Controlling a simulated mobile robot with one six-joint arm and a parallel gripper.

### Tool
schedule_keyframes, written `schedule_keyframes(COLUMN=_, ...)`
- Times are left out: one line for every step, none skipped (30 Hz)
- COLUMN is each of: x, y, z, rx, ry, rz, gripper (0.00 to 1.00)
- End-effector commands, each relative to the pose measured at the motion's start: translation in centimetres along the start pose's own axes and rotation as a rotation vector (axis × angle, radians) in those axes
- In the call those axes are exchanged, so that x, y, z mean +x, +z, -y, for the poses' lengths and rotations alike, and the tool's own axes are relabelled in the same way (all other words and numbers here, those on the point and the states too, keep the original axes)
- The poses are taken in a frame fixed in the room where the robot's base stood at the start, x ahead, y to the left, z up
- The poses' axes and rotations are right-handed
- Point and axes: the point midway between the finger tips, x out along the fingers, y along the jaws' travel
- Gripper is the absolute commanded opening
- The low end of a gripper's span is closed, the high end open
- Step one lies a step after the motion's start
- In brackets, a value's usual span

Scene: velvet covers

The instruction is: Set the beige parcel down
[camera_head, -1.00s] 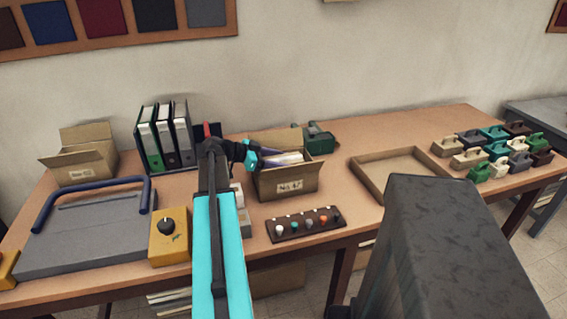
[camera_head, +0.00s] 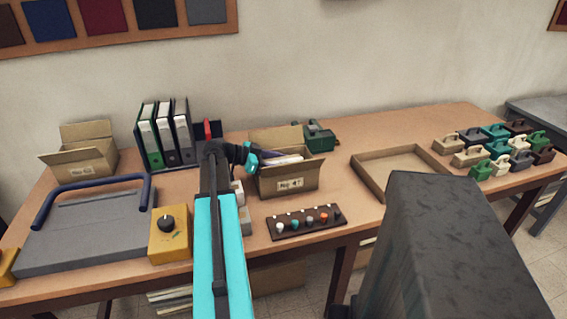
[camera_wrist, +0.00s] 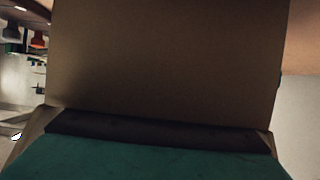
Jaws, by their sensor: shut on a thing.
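My gripper (camera_head: 252,159), with cyan fingers, is at the left rim of an open cardboard box (camera_head: 290,182) labelled with a number, on the brown table. It is small and partly turned away in the head view. In the wrist view a plain tan-brown face, which I take to be the beige parcel (camera_wrist: 165,55), fills the upper middle close to the camera. My gripper is shut on it. A dark strip and a dark green surface (camera_wrist: 150,158) lie below it. The parcel cannot be made out in the head view, and its contact with anything is hidden.
A shallow tray (camera_head: 365,180) stands empty right of the box, with several handled blocks (camera_head: 495,150) beyond. A knob strip (camera_head: 306,222) lies in front. Binders (camera_head: 165,135), another box (camera_head: 83,160), a grey board (camera_head: 90,230) and a yellow control box (camera_head: 170,235) are at left.

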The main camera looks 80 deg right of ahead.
Motion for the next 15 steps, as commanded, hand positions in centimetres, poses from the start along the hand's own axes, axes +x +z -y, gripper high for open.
schedule_keyframes(x=0.09, y=0.22, z=-0.03, rx=-0.001, ry=0.001, rz=0.0, gripper=0.17)
schedule_keyframes(x=0.1, y=0.27, z=-0.04, rx=-0.001, ry=0.001, rz=0.001, gripper=0.17)
schedule_keyframes(x=0.13, y=0.35, z=-0.04, rx=-0.001, ry=0.001, rz=0.001, gripper=0.17)
schedule_keyframes(x=0.15, y=0.4, z=-0.04, rx=-0.001, ry=0.001, rz=0.001, gripper=0.17)
schedule_keyframes(x=0.17, y=0.46, z=-0.05, rx=-0.001, ry=0.001, rz=0.002, gripper=0.17)
schedule_keyframes(x=0.2, y=0.55, z=-0.06, rx=-0.001, ry=0.001, rz=0.002, gripper=0.17)
schedule_keyframes(x=0.23, y=0.61, z=-0.07, rx=-0.001, ry=0.002, rz=0.002, gripper=0.17)
schedule_keyframes(x=0.25, y=0.68, z=-0.07, rx=-0.001, ry=0.002, rz=0.003, gripper=0.17)
schedule_keyframes(x=0.28, y=0.77, z=-0.08, rx=-0.001, ry=0.002, rz=0.003, gripper=0.17)
schedule_keyframes(x=0.3, y=0.83, z=-0.09, rx=-0.001, ry=0.002, rz=0.004, gripper=0.17)
schedule_keyframes(x=0.3, y=0.86, z=-0.09, rx=-0.001, ry=0.002, rz=0.004, gripper=0.17)
schedule_keyframes(x=0.3, y=0.87, z=-0.09, rx=-0.001, ry=0.002, rz=0.005, gripper=0.17)
schedule_keyframes(x=0.29, y=0.89, z=-0.1, rx=-0.001, ry=0.002, rz=0.006, gripper=0.17)
schedule_keyframes(x=0.29, y=0.92, z=-0.1, rx=-0.001, ry=0.002, rz=0.006, gripper=0.17)
schedule_keyframes(x=0.32, y=1.05, z=-0.11, rx=-0.002, ry=0.003, rz=0.008, gripper=0.6)
